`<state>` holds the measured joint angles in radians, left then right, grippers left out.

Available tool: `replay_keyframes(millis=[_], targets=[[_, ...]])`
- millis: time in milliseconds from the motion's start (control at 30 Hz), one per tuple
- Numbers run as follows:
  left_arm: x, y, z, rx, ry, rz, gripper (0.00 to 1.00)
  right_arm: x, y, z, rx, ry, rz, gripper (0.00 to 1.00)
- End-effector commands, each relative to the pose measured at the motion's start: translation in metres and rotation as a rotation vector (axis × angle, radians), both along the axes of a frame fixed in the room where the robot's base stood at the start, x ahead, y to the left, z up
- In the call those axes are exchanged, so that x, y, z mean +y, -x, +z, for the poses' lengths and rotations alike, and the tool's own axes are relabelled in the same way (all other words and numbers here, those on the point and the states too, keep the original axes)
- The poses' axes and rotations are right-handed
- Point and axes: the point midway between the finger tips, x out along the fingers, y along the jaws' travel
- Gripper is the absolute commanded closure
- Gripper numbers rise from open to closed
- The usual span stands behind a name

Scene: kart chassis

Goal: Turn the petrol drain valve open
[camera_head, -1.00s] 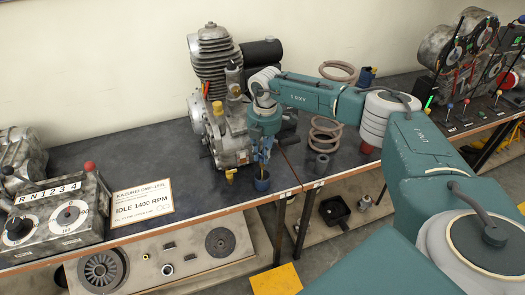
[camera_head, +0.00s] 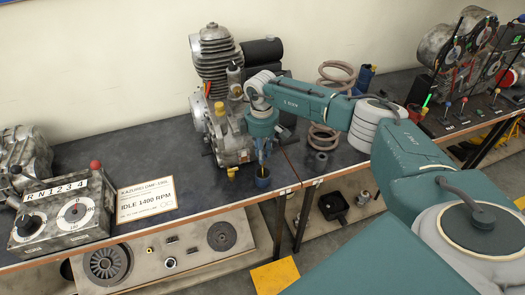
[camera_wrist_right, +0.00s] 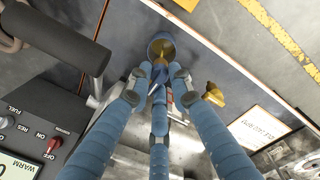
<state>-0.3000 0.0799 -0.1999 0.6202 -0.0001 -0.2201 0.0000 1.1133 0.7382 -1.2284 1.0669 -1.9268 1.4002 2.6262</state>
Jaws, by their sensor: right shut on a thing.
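The grey finned engine (camera_head: 215,60) stands on the dark bench. My right gripper (camera_head: 262,158) is at the lower right side of the engine, pointing down. In the right wrist view its blue fingers (camera_wrist_right: 159,78) close together on a small part, mostly hidden, which appears to be the petrol drain valve. A small blue cup (camera_head: 262,181) stands just below the fingertips near the bench's front edge; it also shows in the wrist view (camera_wrist_right: 161,40), with yellow inside. A separate yellow fitting (camera_head: 232,173) sticks out at the engine's base. My left gripper is not in view.
A control box (camera_head: 62,215) and the idle card (camera_head: 147,199) lie on the bench to the left. Coil springs (camera_head: 325,138) and a dark ring stand right of my gripper. A gauge panel (camera_head: 470,55) is at the far right. The bench between card and engine is clear.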

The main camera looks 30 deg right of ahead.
Motion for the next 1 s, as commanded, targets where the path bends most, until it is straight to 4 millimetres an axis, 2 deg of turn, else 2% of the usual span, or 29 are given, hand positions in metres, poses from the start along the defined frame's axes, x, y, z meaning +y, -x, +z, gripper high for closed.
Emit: replay_keyframes(millis=[300,733,767,800,1000], targets=[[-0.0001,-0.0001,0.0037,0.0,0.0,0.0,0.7,-0.0015,0.0014,-0.0003,0.005,0.001,-0.085,1.0],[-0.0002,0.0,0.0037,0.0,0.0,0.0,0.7,-0.0023,0.0026,-0.0013,0.008,0.001,-0.094,1.0],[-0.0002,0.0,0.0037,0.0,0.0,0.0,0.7,-0.0023,0.0028,-0.0013,0.008,0.001,-0.094,0.73],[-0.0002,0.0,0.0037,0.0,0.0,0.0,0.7,-0.0024,0.0027,-0.0014,0.008,0.001,-0.093,0.65],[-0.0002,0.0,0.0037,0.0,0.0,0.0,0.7,-0.0019,0.0017,-0.0008,0.005,0.001,-0.089,0.62]])
